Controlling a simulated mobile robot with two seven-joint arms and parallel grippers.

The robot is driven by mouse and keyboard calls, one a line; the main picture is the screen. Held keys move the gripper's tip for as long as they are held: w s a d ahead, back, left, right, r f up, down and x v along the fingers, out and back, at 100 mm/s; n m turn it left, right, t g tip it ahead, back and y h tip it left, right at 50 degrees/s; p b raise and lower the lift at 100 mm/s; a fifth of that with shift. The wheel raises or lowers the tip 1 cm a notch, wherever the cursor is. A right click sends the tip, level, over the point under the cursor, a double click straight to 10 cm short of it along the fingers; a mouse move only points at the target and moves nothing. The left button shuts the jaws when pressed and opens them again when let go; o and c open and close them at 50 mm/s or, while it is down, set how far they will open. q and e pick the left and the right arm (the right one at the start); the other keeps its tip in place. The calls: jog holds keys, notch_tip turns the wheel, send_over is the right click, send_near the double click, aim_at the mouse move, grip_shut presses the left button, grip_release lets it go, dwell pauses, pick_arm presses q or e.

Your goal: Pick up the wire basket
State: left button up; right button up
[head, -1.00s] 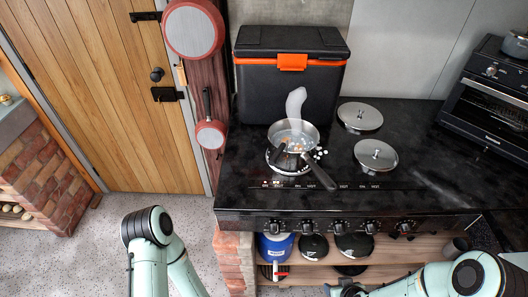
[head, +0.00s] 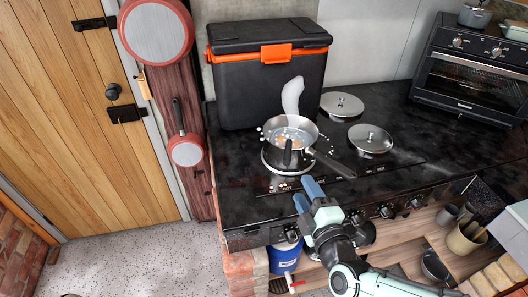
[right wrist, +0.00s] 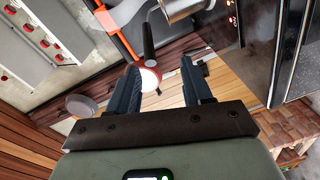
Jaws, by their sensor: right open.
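A steel pan (head: 290,132) sits on the left front of the black stove, with round bits and white vapour at its top. One black handle (head: 332,165) runs to the right and a shorter black handle (head: 287,152) points to the front. I cannot make out wire mesh, so I cannot tell which part is the wire basket. My right gripper (head: 308,194) is open and empty at the stove's front edge, below the pan and apart from it. The right wrist view shows its spread fingers (right wrist: 158,70), with a black handle (right wrist: 149,40) beyond them. My left gripper is not in view.
A black cooler (head: 267,85) with an orange latch stands behind the pan. Two steel lids (head: 371,139) lie to the right. A black oven (head: 470,75) stands at the far right. A blue tub (head: 285,255) sits on the shelf below. The middle right stovetop is clear.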

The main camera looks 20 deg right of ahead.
jog(key=r, duration=0.1)
send_near(288, 149)
jog(key=w+f, duration=0.2)
jog(key=w, duration=0.3)
jog(key=shift+w+r+p, duration=0.15)
jog(key=shift+w+p, duration=0.4)
jog(key=shift+w, duration=2)
grip_shut()
jog(key=shift+r+t, duration=0.1)
jog(key=shift+t, duration=0.2)
